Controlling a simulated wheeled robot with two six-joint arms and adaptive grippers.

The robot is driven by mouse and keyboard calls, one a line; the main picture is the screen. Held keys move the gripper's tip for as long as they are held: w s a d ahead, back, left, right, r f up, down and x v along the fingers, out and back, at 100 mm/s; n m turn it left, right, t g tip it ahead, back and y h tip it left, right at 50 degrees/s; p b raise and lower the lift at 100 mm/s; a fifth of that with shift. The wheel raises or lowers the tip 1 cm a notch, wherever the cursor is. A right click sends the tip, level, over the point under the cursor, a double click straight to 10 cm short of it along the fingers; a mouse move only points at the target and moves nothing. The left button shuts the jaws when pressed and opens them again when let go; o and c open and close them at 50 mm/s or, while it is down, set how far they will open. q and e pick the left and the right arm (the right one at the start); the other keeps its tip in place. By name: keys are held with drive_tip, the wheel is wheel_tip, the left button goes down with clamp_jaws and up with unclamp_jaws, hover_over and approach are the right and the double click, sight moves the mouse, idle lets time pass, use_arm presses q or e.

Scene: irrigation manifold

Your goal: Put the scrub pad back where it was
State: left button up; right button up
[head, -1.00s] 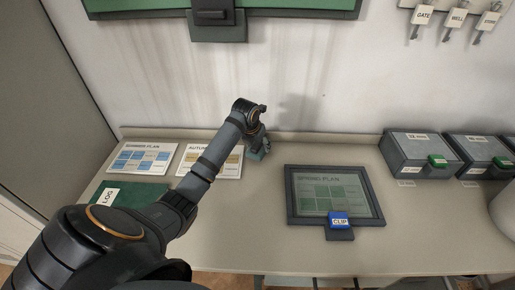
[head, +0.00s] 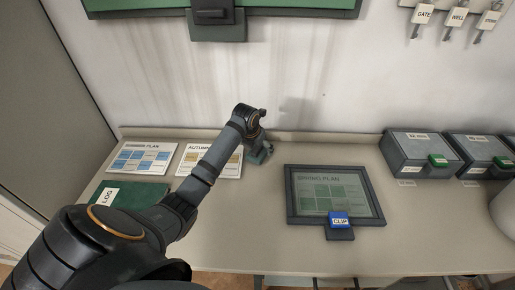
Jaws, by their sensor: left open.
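A small grey-green block, which looks like the scrub pad (head: 261,156), sits on the counter near the wall, just right of the autumn card. My left gripper (head: 262,147) is directly over it, pointing down, with its jaws open. The gripper hides part of the pad, and I cannot tell whether the fingers touch it. My right gripper is not in view.
The counter (head: 245,220) is clear in front of the pad. A framed spring plan (head: 335,192) with a blue clip (head: 339,219) lies to the right. Summer (head: 143,157) and autumn (head: 193,160) cards and a green log (head: 135,193) lie left. Grey boxes (head: 420,153) stand at right.

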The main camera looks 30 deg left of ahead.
use_arm(q)
drive_tip(key=v, duration=1.2)
